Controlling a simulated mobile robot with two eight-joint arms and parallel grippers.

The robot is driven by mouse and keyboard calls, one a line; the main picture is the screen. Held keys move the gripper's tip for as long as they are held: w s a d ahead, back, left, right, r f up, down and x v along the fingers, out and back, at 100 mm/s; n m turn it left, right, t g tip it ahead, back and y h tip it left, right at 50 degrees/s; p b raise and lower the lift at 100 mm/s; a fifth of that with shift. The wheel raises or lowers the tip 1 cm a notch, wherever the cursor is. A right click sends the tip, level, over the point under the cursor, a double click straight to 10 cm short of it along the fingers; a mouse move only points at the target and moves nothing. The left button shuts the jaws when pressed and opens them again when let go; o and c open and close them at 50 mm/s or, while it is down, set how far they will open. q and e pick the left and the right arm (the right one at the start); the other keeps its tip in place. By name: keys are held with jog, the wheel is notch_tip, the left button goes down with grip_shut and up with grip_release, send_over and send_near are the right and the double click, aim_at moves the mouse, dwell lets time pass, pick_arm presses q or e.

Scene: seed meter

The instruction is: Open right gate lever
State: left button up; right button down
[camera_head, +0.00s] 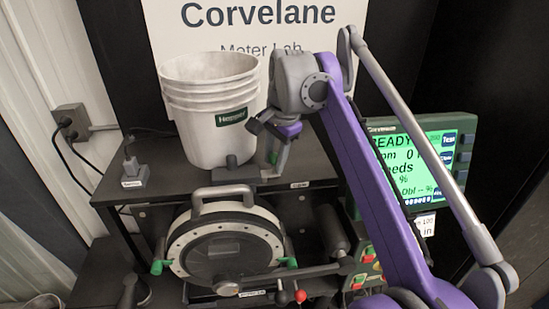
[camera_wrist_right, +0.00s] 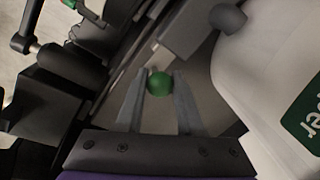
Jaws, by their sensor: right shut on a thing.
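My right gripper (camera_head: 273,158) reaches down beside the white bucket, at its lower right. It is shut on a small green ball knob, the visible end of what looks like the right gate lever. In the right wrist view the green knob (camera_wrist_right: 159,84) sits between the two grey fingertips (camera_wrist_right: 159,88). The lever's shaft is mostly hidden, so I cannot tell its angle. The white bucket (camera_head: 207,110) stands on the dark shelf (camera_head: 165,185) above the round seed meter (camera_head: 225,250). My left gripper is not in view.
A green-lit display (camera_head: 415,165) stands at the right, behind my purple right arm. A small black device (camera_head: 134,173) sits on the shelf's left end.

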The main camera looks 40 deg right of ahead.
jog(key=d, duration=0.1)
jog(key=s+d, duration=0.2)
jog(key=shift+d+p, duration=0.3)
jog(key=shift+d, duration=0.1)
jog(key=shift+s+d, duration=0.1)
jog(key=shift+d, duration=0.1)
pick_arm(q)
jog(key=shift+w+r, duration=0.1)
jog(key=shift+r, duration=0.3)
pick_arm(e)
jog(key=shift+a, duration=0.15)
jog(key=c, duration=1)
grip_release()
jog(key=shift+a, duration=0.1)
jog(key=o, duration=0.5)
jog(key=shift+c, duration=0.2)
pick_arm(q)
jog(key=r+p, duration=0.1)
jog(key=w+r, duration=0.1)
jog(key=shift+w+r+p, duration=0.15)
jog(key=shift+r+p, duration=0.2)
jog(key=shift+p, duration=0.05)
pick_arm(e)
notch_tip(320, 180, up, 11)
jog(key=s, duration=0.2)
jog(key=shift+f, duration=0.2)
jog(key=shift+f, duration=0.1)
